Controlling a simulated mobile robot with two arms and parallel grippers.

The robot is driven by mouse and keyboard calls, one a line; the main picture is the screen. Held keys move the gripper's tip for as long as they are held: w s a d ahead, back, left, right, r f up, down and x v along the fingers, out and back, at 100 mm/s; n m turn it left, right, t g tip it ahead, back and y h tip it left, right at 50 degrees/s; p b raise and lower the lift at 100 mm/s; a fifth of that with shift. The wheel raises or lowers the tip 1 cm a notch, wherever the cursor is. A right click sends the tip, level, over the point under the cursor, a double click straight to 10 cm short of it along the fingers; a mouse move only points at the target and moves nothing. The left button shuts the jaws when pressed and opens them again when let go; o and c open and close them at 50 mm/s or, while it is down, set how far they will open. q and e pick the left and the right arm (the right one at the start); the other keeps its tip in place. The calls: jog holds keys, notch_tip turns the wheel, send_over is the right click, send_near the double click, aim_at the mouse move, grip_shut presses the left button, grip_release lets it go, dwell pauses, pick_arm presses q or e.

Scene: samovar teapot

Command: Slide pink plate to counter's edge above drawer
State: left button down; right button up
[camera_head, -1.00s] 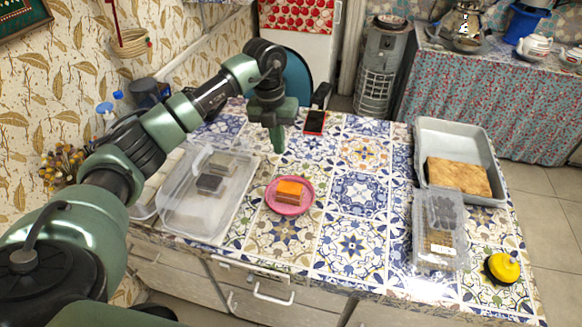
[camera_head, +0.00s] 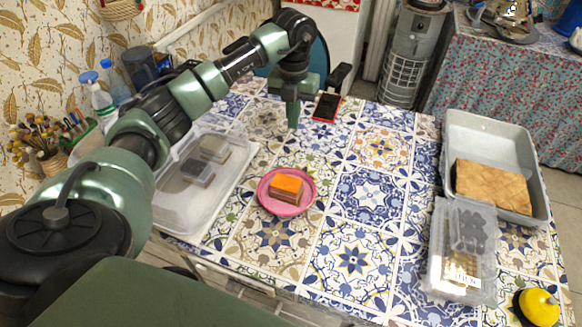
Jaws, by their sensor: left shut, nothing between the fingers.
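The pink plate (camera_head: 267,204) lies on the tiled counter (camera_head: 345,258), left of the middle, a little way in from the front edge. A layered cake slice with an orange top (camera_head: 288,187) sits on it. My left gripper (camera_head: 293,126) points down above the counter, behind the plate and apart from it. It is shut and empty. My right gripper is not in view. The drawer handle below the counter's front edge (camera_head: 236,283) shows only in part, behind my own body.
A clear lidded container (camera_head: 180,215) stands close left of the plate. A red-framed black device (camera_head: 327,107) lies behind it. At the right are a grey tray with a brown slab (camera_head: 493,187), a clear box (camera_head: 460,262) and a yellow-topped item (camera_head: 538,305). Tiles before the plate are clear.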

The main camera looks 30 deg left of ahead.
aim_at(293, 161)
pick_arm(q)
notch_tip(293, 161, down, 12)
jog(key=shift+w+r, duration=0.1)
jog(key=shift+s+d+f+p, duration=0.1)
jog(key=shift+s+f+p, duration=0.1)
jog(key=shift+s+p, duration=0.15)
jog(key=shift+s+d+p, duration=0.25)
jog(key=shift+s+p, duration=0.05)
jog(key=shift+s, duration=0.5)
jog(key=shift+s+d+p, duration=0.25)
jog(key=shift+s, duration=0.5)
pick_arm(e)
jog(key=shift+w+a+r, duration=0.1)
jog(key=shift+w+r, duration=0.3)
